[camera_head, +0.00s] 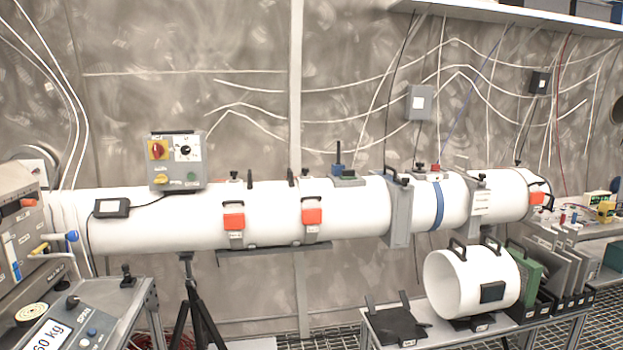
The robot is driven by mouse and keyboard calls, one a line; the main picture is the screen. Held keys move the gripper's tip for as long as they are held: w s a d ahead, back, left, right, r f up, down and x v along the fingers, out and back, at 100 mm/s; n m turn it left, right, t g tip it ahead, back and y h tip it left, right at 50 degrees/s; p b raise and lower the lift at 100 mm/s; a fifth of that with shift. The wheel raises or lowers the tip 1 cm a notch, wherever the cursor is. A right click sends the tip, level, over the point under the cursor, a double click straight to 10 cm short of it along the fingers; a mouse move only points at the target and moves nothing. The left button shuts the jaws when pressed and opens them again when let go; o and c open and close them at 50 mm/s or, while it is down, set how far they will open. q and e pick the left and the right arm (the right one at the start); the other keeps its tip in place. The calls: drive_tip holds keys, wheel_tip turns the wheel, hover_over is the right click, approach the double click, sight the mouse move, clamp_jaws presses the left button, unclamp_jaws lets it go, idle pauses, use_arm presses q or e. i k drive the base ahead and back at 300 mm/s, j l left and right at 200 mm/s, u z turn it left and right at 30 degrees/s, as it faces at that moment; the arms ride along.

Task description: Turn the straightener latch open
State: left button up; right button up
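A long white tube (160,229) runs across the view along the wall. Two orange latches sit side by side on grey clamps on its middle section: a left one (234,221) and a right one (312,217). A third orange latch (536,199) is near the tube's right end. Labels under the latches are too small to read, so I cannot tell which is the straightener latch, nor if any latch is open. Neither of my grippers is in view.
A grey control box (177,162) with knobs stands on the tube. A black tripod (190,300) stands under it. A bench with instruments (80,320) is at the left front. A loose white tube section (455,283) lies on a low bench at the right. Grated floor shows between the benches.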

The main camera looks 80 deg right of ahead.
sight(404, 181)
drive_tip(key=z, duration=3.3)
drive_tip(key=i+l, duration=0.45)
drive_tip(key=i+l+z, duration=0.15)
drive_tip(key=i+l, duration=0.25)
drive_tip(key=i, duration=0.2)
